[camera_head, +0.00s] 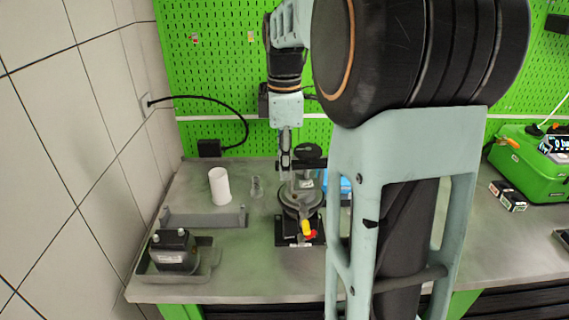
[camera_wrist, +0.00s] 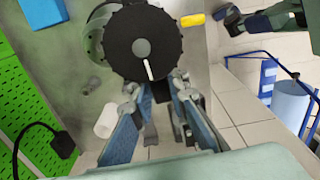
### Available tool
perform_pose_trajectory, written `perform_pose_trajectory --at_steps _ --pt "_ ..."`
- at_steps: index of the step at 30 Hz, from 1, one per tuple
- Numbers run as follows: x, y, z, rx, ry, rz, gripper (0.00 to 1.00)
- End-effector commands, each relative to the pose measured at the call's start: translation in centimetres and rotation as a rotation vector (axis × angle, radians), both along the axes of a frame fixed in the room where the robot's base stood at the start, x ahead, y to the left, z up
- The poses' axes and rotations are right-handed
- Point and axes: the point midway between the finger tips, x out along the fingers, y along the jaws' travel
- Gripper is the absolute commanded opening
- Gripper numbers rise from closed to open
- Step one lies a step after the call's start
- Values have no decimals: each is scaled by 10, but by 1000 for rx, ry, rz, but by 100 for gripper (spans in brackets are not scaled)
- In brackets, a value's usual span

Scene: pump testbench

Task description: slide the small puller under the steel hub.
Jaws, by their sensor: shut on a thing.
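My gripper (camera_head: 286,168) points down over the round pump fixture in the head view. In the wrist view its blue-padded fingers (camera_wrist: 157,90) close in under a black round knob with a white mark (camera_wrist: 143,45). I take the knob to be the top of the small puller; it also shows in the head view (camera_head: 308,150), just right of the fingers. The gripper is shut on the puller, but the grasped part is mostly hidden. The steel hub (camera_head: 288,197) is the grey round part on the fixture below. I cannot tell whether the puller's legs are under it.
A blue box (camera_head: 338,183) is behind right. A pegboard closes the back.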

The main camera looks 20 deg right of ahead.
Motion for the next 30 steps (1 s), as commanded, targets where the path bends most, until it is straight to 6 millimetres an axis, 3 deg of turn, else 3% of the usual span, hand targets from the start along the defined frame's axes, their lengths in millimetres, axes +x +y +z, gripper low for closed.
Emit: perform_pose_trajectory --at_steps 6,30 --pt "1 -1 -15 -1 -2 0 0" --pt "45 -16 -9 0 0 0 0"
